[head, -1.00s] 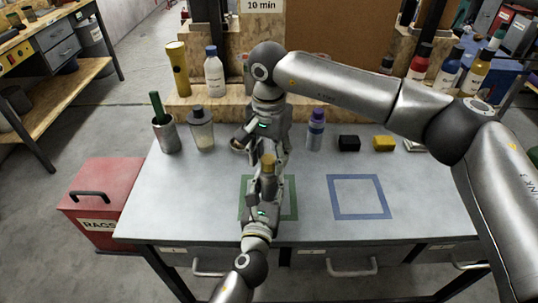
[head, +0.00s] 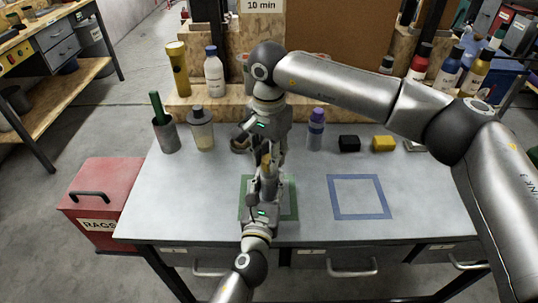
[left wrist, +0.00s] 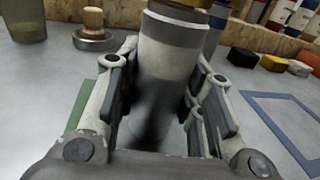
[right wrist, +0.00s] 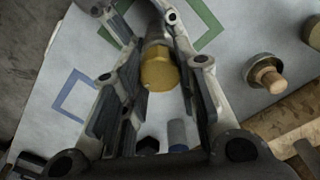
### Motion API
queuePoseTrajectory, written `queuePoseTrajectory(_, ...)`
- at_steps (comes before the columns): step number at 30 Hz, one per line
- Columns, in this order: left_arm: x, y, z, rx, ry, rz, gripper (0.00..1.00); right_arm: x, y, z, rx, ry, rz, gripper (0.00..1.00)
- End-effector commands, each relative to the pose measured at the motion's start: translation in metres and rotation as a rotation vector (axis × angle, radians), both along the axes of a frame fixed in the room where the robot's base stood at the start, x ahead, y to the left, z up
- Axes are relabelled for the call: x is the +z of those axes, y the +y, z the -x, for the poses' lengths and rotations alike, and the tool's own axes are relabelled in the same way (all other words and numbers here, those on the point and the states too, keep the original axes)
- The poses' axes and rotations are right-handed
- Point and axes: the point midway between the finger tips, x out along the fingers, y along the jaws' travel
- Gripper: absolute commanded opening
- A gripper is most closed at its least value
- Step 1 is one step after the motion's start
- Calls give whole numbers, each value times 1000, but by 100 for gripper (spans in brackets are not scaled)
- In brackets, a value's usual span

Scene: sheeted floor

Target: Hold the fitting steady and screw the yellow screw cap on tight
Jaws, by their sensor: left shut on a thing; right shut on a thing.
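The grey cylindrical fitting (head: 269,186) stands above the green square outline and is held between the jaws of my left gripper (head: 265,190). In the left wrist view the grey body (left wrist: 170,60) fills the space between the jaws. The yellow screw cap (right wrist: 158,70) sits at the end of the fitting, in line with it, between the fingers of my right gripper (right wrist: 158,62). In the head view the cap (head: 266,160) is mostly hidden by the right fingers. I cannot tell how far the cap is threaded on.
A green square outline (head: 293,200) and a blue one (head: 331,198) mark the bench. A purple-capped bottle (head: 315,132), black block (head: 349,143) and yellow block (head: 383,143) stand behind. A cup (head: 167,134) and grey-capped bottle (head: 201,132) stand back left. The front right is clear.

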Motion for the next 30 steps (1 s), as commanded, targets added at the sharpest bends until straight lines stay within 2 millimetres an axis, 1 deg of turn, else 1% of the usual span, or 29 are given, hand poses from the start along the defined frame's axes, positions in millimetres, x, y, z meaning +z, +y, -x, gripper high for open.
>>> queuePoseTrajectory(3,0,0,0,0,-1,0,4,0,0,0,-131,0,0,0)
queuePoseTrajectory(30,0,0,0,0,-1,0,4,0,0,0,-1133,0,0,0)
